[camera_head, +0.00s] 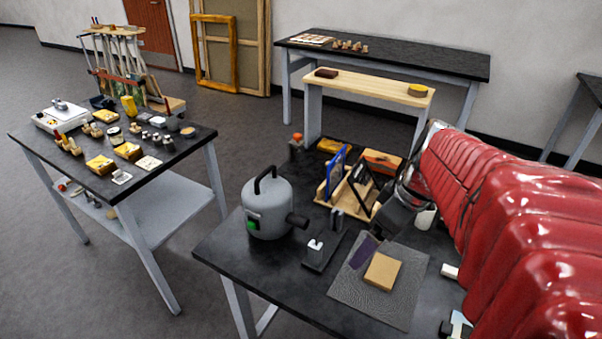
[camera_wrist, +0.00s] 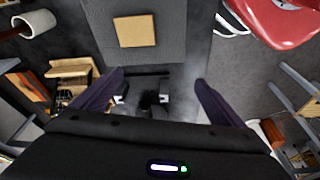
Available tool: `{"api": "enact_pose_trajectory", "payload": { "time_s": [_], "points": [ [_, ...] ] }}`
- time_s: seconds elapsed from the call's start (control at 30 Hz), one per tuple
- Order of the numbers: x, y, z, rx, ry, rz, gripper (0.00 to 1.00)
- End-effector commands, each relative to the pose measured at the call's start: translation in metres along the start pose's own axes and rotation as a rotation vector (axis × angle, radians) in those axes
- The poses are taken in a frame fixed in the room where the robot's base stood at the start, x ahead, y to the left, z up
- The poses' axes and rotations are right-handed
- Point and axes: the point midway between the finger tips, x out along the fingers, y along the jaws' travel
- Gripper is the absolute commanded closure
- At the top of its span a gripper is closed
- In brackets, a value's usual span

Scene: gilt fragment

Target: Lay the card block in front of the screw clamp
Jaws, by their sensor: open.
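The card block, a flat tan square block (camera_head: 382,271), lies on a grey mat (camera_head: 400,306) on the near dark table. It also shows in the wrist view (camera_wrist: 135,30). My gripper (camera_wrist: 160,78) is open and empty, its purple fingers wide apart, over the table beside the mat. The block lies beyond the fingertips, not between them. A low dark piece with a pale top (camera_head: 316,246) stands left of the mat. I cannot tell for sure which thing is the screw clamp; a small grey piece with an orange knob (camera_head: 297,139) at the table's back could be it.
A grey canister (camera_head: 267,208) with a black handle stands left of the mat. A wooden rack (camera_head: 358,203) with upright panels stands behind, close to my arm. A small white block (camera_head: 449,271) lies right of the mat. A cluttered side table (camera_head: 62,158) stands at left.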

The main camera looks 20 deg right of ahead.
Motion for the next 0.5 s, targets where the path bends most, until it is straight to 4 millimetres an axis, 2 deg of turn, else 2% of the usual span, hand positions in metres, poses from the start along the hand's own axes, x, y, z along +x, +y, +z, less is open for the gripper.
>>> {"api": "enact_pose_trajectory", "payload": {
  "time_s": [0.1,0.3,0.5],
  "points": [
    [0.002,0.024,0.018,-0.039,0.014,-0.03,0.08],
    [0.004,0.06,0.048,-0.126,0.062,-0.066,0.08],
    [0.004,0.081,0.07,-0.191,0.105,-0.077,0.08]
  ]
}}
